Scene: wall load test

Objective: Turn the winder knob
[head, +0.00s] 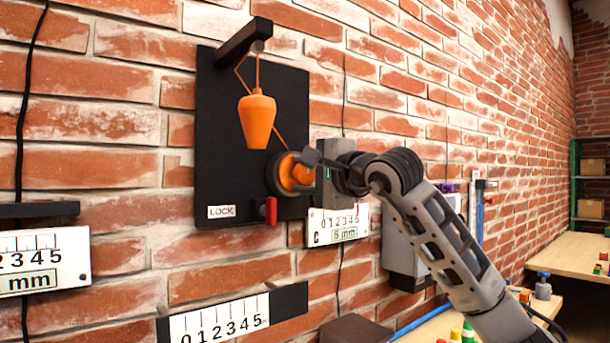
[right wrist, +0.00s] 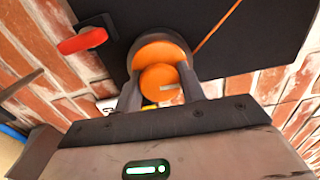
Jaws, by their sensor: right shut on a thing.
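The orange winder knob (head: 296,172) sits low on the right side of a black wall panel (head: 222,130). In the right wrist view the knob (right wrist: 160,84) has a pale mark on its face, and an orange disc shows behind it. My right gripper (head: 306,169) is at the knob; in the right wrist view its fingers (right wrist: 165,94) stand on either side, shut on it. An orange weight (head: 257,119) hangs on an orange cord from a black arm at the top of the panel. A red lock lever (head: 271,210) hangs beside the LOCK label. My left gripper is not seen.
White scale plates (head: 338,226) are fixed to the brick wall, to the right, below and at the left (head: 42,262). A grey box (head: 405,240) is on the wall behind my right arm. Benches with small coloured parts (head: 468,332) stand at the lower right.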

